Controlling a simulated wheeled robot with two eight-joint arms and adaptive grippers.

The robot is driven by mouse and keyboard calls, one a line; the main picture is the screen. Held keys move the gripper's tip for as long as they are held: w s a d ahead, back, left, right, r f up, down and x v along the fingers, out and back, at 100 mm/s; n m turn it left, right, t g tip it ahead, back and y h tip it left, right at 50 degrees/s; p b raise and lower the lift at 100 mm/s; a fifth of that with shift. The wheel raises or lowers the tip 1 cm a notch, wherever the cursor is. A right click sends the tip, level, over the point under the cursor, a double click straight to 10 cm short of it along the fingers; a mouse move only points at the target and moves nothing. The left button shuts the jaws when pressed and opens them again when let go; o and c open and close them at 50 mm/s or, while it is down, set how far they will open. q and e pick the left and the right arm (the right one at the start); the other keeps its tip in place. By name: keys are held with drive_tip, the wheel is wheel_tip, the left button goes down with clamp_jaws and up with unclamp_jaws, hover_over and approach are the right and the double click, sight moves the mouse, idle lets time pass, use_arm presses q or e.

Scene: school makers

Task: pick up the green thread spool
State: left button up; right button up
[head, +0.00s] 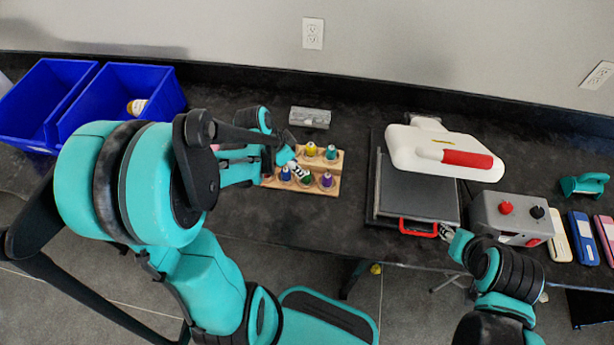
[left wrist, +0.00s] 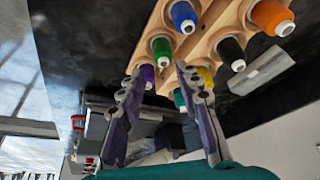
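The green thread spool (left wrist: 161,48) stands in a wooden rack (left wrist: 215,22) in the left wrist view, between a blue spool (left wrist: 183,14) and a purple spool (left wrist: 148,73). In the head view the green spool (head: 306,180) is in the rack's front row. My left gripper (left wrist: 160,74) is open, its fingers apart with nothing held between them. Its tips point toward the green and purple spools. In the head view my left gripper (head: 293,163) is over the rack's left part and hides some of it. My right gripper (head: 446,232) is by the heat press handle; its fingers are unclear.
Yellow (head: 311,149) and teal (head: 331,152) spools stand in the back row. A grey block (head: 310,116) lies behind the rack. The heat press (head: 415,190) with its red front handle (head: 417,228) stands to the right. Blue bins (head: 120,95) stand at the left.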

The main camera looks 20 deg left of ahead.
sight(306, 177)
use_arm(q)
drive_tip(key=f, duration=0.1)
drive_tip(key=f+b, duration=0.1)
drive_tip(key=f, duration=0.1)
drive_tip(key=shift+w+f+m, duration=0.15)
drive_tip(key=shift+w+m, duration=0.25)
drive_tip(key=b+x, duration=0.1)
drive_tip(key=x, duration=0.2)
drive_tip(key=b+x, duration=0.1)
drive_tip(key=x, duration=0.1)
drive_tip(key=shift+w+d+f+b, duration=0.15)
drive_tip(key=shift+w+d+b, duration=0.25)
drive_tip(key=shift+w, duration=0.15)
drive_tip(key=c, duration=0.6)
